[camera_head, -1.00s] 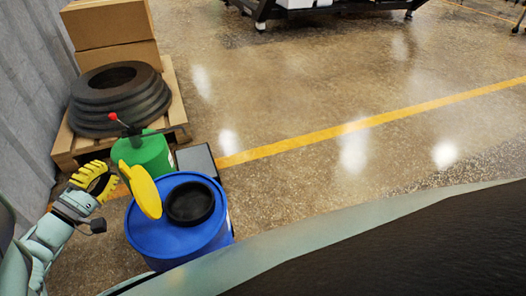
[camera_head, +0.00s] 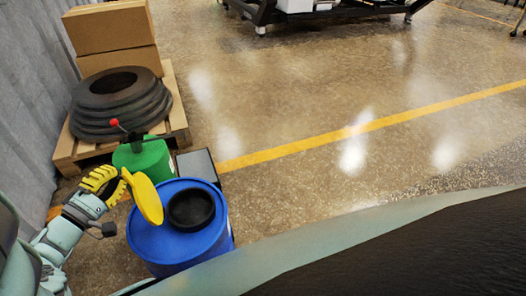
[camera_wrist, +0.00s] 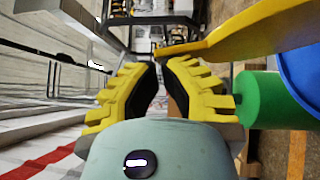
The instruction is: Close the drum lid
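The blue drum (camera_head: 165,240) stands at the lower left of the head view, with a round black opening (camera_head: 191,209) on its top. Its yellow lid (camera_head: 147,198) stands tilted up on the left side of that opening, so the opening is uncovered. My gripper (camera_head: 118,180), with yellow ribbed fingers and black pads, is just left of the lid. In the wrist view the gripper (camera_wrist: 161,66) is open and empty, with a narrow gap at the tips. The lid (camera_wrist: 245,32) crosses just beyond the right fingertip; I cannot tell whether they touch.
A green container (camera_head: 145,160) with a red-knobbed lever (camera_head: 115,123) stands behind the drum, beside a dark box (camera_head: 198,166). A pallet (camera_head: 180,118) behind holds black rings (camera_head: 120,105) and cardboard boxes (camera_head: 112,28). A grey wall (camera_head: 35,100) is at left. The floor at right is clear.

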